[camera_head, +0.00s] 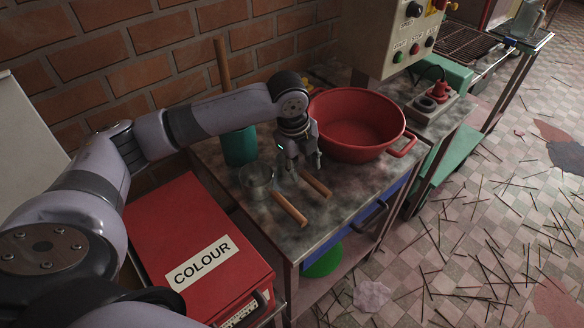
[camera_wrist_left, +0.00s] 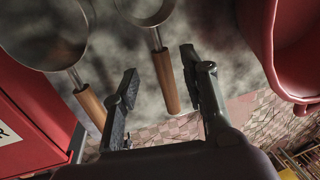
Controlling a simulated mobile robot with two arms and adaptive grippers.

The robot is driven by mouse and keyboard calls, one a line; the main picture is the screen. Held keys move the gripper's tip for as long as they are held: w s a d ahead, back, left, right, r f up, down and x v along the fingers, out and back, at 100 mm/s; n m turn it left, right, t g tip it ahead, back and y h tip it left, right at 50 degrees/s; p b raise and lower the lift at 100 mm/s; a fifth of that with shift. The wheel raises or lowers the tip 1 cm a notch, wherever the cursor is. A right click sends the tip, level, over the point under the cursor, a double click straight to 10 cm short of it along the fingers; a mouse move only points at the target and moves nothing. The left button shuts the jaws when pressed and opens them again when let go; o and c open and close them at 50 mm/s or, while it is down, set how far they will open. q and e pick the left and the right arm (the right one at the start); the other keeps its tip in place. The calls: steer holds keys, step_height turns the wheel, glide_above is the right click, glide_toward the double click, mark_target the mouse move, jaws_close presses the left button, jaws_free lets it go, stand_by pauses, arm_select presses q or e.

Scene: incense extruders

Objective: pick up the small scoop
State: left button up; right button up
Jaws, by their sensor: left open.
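The small scoop shows its wooden handle (camera_head: 316,184) on the worktop in the head view, with its bowl hidden behind my gripper. In the left wrist view its round metal bowl (camera_wrist_left: 146,8) is cut by the top edge and its handle (camera_wrist_left: 165,80) points down. A larger metal scoop (camera_head: 257,181) with a wooden handle lies to its left; it also shows in the left wrist view (camera_wrist_left: 48,32). My left gripper (camera_head: 304,166) is open and empty, pointing down over the small scoop. In the wrist view its fingers (camera_wrist_left: 160,68) lie either side of the handle.
A red basin (camera_head: 355,125) stands close to the right of my gripper. A green container (camera_head: 239,146) with an upright wooden stick stands behind left. A red box marked COLOUR (camera_head: 200,225) is at the left. The worktop's front corner (camera_head: 315,230) is clear.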

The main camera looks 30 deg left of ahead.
mark_target(306, 174)
arm_select(q)
steer(key=f, duration=0.3)
steer(key=w+f, duration=0.1)
steer(key=f, duration=0.1)
steer(key=shift+w+d, duration=0.1)
steer(key=shift+d, duration=0.15)
jaws_close()
stand_by(0.4)
